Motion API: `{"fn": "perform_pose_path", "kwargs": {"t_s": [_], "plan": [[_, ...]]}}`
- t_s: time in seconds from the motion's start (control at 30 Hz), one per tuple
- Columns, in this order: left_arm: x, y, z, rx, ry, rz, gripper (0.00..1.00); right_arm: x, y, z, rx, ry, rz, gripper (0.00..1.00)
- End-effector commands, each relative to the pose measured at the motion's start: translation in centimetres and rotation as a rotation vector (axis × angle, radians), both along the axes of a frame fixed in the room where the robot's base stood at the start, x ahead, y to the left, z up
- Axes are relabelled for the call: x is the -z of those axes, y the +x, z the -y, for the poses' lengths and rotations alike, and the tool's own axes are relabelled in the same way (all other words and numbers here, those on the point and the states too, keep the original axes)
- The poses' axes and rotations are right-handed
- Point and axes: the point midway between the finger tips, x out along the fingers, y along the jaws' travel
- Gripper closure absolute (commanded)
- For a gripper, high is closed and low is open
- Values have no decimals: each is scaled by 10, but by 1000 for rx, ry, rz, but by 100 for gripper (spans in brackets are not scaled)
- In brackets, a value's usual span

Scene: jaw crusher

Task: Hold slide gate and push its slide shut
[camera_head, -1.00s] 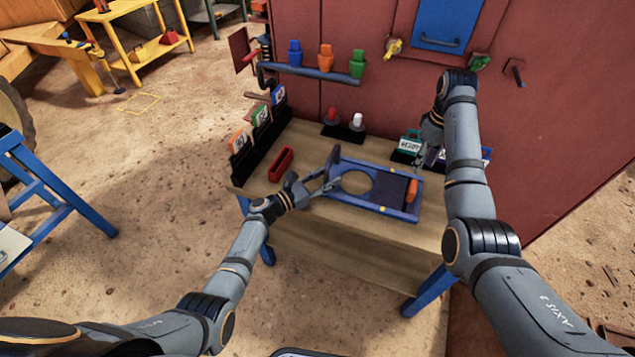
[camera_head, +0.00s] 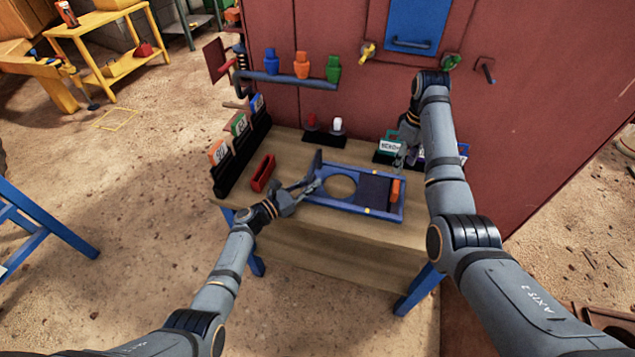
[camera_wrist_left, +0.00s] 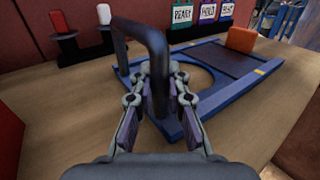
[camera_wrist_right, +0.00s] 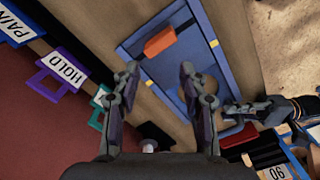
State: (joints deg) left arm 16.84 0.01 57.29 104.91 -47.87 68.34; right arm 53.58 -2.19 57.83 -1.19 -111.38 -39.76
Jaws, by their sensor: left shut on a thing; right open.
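The slide gate is a blue frame (camera_head: 385,215) lying on the wooden table, with a round hole in its left part. Its dark slide (camera_head: 373,189) covers the right part, and the hole is open. An orange block (camera_head: 396,190) stands on the slide's right end; it also shows in the right wrist view (camera_wrist_right: 160,41). My left gripper (camera_head: 315,186) is shut on the upright dark blue handle (camera_wrist_left: 155,45) at the frame's left end. My right gripper (camera_head: 400,164) is open and empty, above the table behind the orange block, not visibly touching the gate.
Label cards (camera_head: 391,147) stand at the table's back right, close to my right gripper. A red tray (camera_head: 263,173) and a black card rack (camera_head: 240,158) lie left of the gate. Red and white knobs (camera_head: 336,126) stand behind it. A red wall (camera_head: 540,110) rises behind the table.

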Motion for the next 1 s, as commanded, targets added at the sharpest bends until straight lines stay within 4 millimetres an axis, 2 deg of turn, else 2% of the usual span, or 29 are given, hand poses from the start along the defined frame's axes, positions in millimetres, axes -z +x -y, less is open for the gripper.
{"fn": "perform_pose_path", "kwargs": {"t_s": [0.03,0.17,0.23,0.5,0.6,0.83,1.0], "plan": [[0,0,0,0,1,-1,100,0,0,0,0,0,0,46],[0,0,0,0,1,-1,100,0,0,0,-14,0,0,28],[0,0,0,0,1,-1,100,-2,0,0,-78,-1,1,21],[0,0,0,0,1,-1,100,-11,0,0,-534,-3,2,21],[1,0,0,0,1,-1,100,-12,0,-1,-621,-4,1,21],[1,0,0,0,1,-1,100,-5,0,0,-646,-3,-2,21],[1,0,0,0,1,-1,100,27,-1,0,-645,-2,-4,21]]}}
